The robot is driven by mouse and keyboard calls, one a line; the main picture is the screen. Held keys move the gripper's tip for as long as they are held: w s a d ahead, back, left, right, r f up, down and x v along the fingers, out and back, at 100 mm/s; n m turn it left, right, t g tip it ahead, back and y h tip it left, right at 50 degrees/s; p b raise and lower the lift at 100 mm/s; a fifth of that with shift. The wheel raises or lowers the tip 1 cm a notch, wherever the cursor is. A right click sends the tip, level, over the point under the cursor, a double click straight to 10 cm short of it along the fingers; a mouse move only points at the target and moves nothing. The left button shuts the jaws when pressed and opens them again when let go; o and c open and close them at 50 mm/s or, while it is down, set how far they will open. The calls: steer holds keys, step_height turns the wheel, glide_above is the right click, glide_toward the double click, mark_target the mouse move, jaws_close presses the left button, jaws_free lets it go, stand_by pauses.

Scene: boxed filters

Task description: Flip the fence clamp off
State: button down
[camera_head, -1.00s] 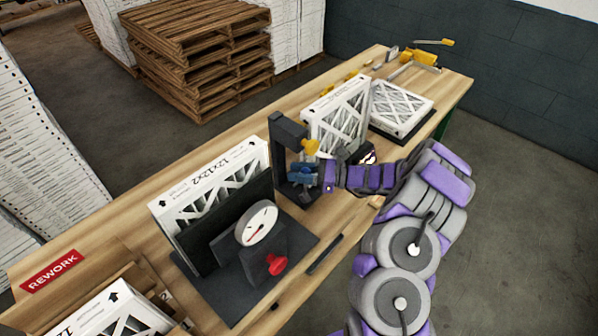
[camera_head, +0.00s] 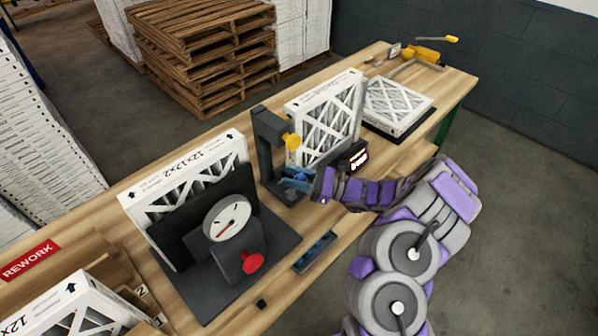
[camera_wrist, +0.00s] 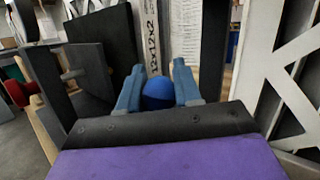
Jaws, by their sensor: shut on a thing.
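A dark upright post (camera_head: 266,150) with a yellow knob (camera_head: 292,141) stands on the bench. My gripper (camera_head: 290,179) is low in front of this post. In the wrist view, my gripper's blue-grey fingers (camera_wrist: 158,68) are on either side of a round blue knob (camera_wrist: 158,93), shut on it. What the knob is fixed to is hidden. I cannot tell for sure whether it belongs to the fence clamp. A red knob (camera_head: 253,262) is on the dial gauge stand, away from my gripper.
A white boxed filter (camera_head: 190,175) stands against the dark plate behind the dial gauge (camera_head: 227,218). Another filter (camera_head: 325,120) stands just behind my gripper, and one lies flat (camera_head: 397,105) farther right. A tray with blue parts (camera_head: 315,252) sits near the front edge.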

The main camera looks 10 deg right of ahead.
steer(key=shift+s+d, duration=0.2)
steer(key=shift+d, duration=0.15)
steer(key=shift+s+a+f+p, duration=0.1)
steer(key=shift+s+f+p, duration=0.3)
steer(key=shift+s+p, duration=0.15)
steer(key=shift+s+d+f, duration=0.7)
steer(key=shift+s+d, duration=0.2)
steer(key=shift+s, duration=0.05)
steer(key=shift+s+d, duration=0.1)
steer(key=c, duration=0.8)
jaws_free()
steer(key=shift+s, duration=0.15)
